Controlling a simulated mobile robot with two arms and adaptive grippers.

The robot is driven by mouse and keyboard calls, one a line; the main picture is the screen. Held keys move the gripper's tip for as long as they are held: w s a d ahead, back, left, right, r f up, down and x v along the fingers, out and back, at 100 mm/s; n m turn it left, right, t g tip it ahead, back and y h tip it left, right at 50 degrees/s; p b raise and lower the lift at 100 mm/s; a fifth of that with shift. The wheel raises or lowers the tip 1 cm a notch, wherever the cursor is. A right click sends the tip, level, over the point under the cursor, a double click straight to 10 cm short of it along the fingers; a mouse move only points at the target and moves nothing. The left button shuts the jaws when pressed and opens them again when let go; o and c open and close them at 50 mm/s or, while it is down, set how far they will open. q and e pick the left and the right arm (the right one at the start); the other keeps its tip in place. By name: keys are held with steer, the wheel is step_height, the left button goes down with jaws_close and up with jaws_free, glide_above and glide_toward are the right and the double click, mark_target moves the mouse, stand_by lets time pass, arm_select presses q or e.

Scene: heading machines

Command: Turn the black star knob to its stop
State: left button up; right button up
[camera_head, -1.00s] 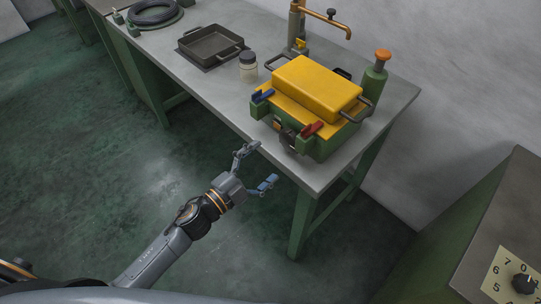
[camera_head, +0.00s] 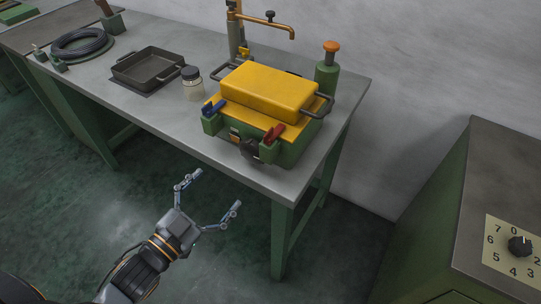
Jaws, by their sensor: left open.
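A black knob (camera_head: 250,149), seemingly the star knob, sits on the front of the green and yellow machine (camera_head: 262,112). Its lobes are too small to make out clearly. My left gripper (camera_head: 216,190) is open and empty, with its two fingers spread. In the picture it is below and left of the knob, in front of the bench edge and apart from the machine. My right gripper is not in view.
The machine stands near the right end of the grey bench (camera_head: 160,118), with a blue lever (camera_head: 213,108) and a red lever (camera_head: 274,133) flanking the knob. A jar (camera_head: 192,86) and tray (camera_head: 150,69) stand left. A dial knob (camera_head: 519,246) is on the right cabinet.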

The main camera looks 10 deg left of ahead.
mark_target(250, 154)
arm_select(q)
steer(key=p+x, duration=0.2)
steer(key=x, duration=1.1)
steer(key=shift+w+d+r, duration=0.1)
steer(key=shift+w+d, duration=0.2)
steer(key=c, duration=1.2)
